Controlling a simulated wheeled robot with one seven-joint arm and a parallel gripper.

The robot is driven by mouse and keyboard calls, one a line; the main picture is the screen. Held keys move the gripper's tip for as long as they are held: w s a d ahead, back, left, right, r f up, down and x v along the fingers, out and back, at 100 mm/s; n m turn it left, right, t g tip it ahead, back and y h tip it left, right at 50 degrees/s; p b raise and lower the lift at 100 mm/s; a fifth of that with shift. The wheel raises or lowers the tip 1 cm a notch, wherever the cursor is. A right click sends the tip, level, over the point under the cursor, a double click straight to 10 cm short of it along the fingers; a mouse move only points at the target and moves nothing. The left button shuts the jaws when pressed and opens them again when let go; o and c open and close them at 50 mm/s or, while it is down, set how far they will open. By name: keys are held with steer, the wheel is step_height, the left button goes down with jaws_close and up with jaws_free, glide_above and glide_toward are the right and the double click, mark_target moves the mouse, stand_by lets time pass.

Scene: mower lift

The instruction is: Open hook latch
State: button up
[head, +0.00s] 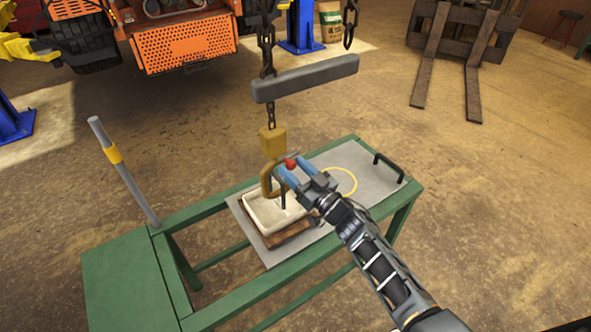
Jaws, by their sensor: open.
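The yellow hook (266,182) hangs from a dark chain below a yellow block (272,143). It is over a white tray on the green bench. A red ball-shaped knob (291,163) shows beside the hook, at the tips of my gripper. My gripper (287,171) has blue fingers and is open, with its fingers around or very close to the red knob. I cannot tell whether they touch it. The latch across the hook's mouth is mostly hidden by my gripper.
A grey beam (306,78) hangs across the chain above. The white tray (262,213) sits on a brown board on a grey plate (385,190) with a black handle (389,166) and yellow ring (341,170). A grey post (124,170) stands left. An orange mower (185,45) is behind.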

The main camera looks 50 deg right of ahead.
steer(key=v, duration=0.7)
steer(key=shift+s, duration=0.4)
steer(key=shift+f, duration=0.1)
steer(key=s+a+r+n+g+y+p, duration=0.1)
steer(key=s+a+r, duration=0.2)
steer(key=s+a, duration=0.45)
steer(key=s+a+r+n+g+y+p, duration=0.1)
steer(key=s+a+r, duration=0.35)
steer(key=s, duration=0.65)
steer(key=s+a+r+g+p, duration=0.1)
steer(key=s+a+r+g, duration=0.2)
steer(key=s+a+r, duration=0.6)
step_height(320, 180, up, 3)
steer(key=shift+s+f+y, duration=0.1)
steer(key=shift+s+y, duration=0.3)
steer(key=shift+s, duration=0.6)
